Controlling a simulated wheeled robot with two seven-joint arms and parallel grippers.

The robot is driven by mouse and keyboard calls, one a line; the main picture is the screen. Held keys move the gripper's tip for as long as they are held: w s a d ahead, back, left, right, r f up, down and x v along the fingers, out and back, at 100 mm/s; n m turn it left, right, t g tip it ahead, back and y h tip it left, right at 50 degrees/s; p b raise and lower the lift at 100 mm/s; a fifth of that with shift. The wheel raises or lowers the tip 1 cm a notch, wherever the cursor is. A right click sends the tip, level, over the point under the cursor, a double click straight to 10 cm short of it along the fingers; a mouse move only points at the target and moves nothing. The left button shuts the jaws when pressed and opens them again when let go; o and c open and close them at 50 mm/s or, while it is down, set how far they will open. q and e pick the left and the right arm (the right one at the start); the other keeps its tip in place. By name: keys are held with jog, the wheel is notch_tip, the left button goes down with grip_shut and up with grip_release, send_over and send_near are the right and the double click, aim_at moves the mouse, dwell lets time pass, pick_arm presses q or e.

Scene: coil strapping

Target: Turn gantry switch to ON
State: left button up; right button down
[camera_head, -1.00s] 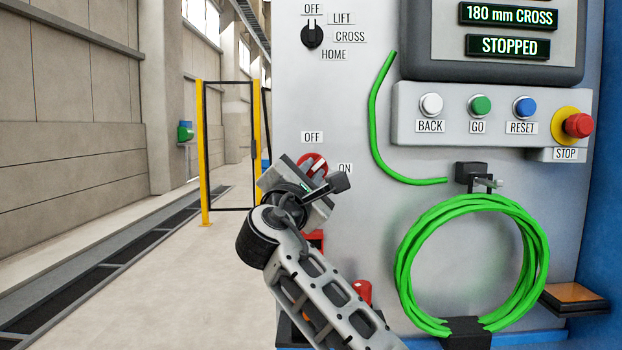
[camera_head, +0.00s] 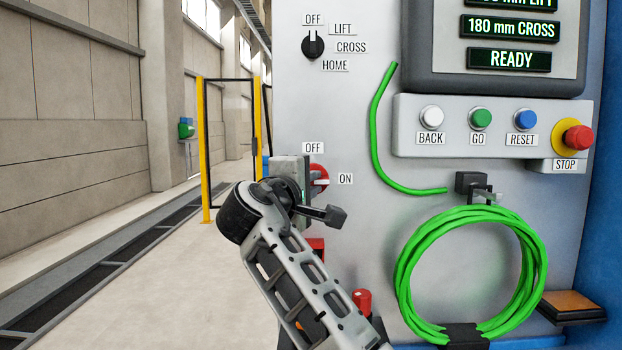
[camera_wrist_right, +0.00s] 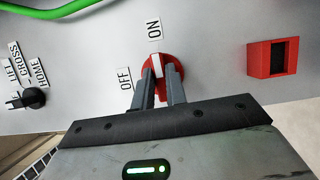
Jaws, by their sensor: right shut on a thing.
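The gantry switch is a red round knob with a white pointer, partly hidden by my gripper in the head view (camera_head: 320,181). It also shows in the wrist view (camera_wrist_right: 158,63). Its pointer aims at the ON label (camera_head: 346,179), away from the OFF label (camera_head: 313,148). My right gripper (camera_wrist_right: 160,88) is shut on the knob, one finger on each side of it. In the head view my right gripper reaches it from the left of the panel. The panel display (camera_head: 509,60) reads READY. My left gripper is not in view.
A black selector (camera_head: 313,45) above points to OFF. BACK, GO, RESET and STOP buttons sit on the panel at the right. A green strap coil (camera_head: 470,275) hangs below them. A red box (camera_wrist_right: 273,58) is fixed beside the switch. Open floor lies to the left.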

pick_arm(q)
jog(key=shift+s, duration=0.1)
pick_arm(e)
jog(key=shift+f+y, duration=0.1)
jog(key=shift+y, duration=0.2)
jog(key=c, duration=1.4)
grip_release()
jog(key=shift+c, duration=0.2)
pick_arm(q)
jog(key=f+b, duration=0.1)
jog(key=b, duration=0.1)
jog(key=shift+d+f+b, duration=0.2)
jog(key=shift+b, duration=0.2)
pick_arm(e)
jog(key=v, duration=1.6)
jog(key=shift+w+a, duration=0.1)
